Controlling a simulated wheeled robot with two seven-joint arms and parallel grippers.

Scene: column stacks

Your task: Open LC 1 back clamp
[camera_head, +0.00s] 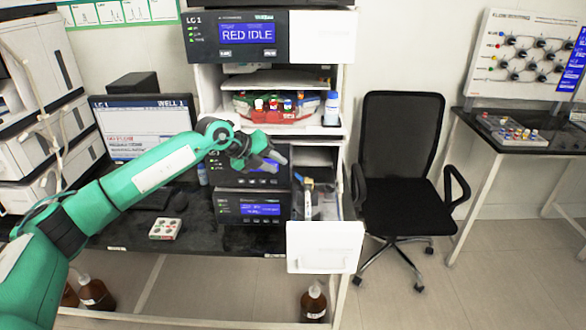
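The LC 1 stack (235,38) stands in the middle, with "RED IDLE" on its top display. A white-fronted drawer (325,247) is pulled out at its lower right. Inside the drawer stands a column part with a blue and orange clamp-like piece (309,184); it is small, and I cannot tell the back clamp apart or whether it is shut. My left gripper (280,160) reaches in from the left, in front of the stack's middle modules and up-left of the drawer. Its grey fingers look slightly apart with nothing between them. My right gripper is not in view.
A monitor (140,118) and a small vial tray (165,229) are on the black bench at left. A black office chair (402,150) stands right of the drawer.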

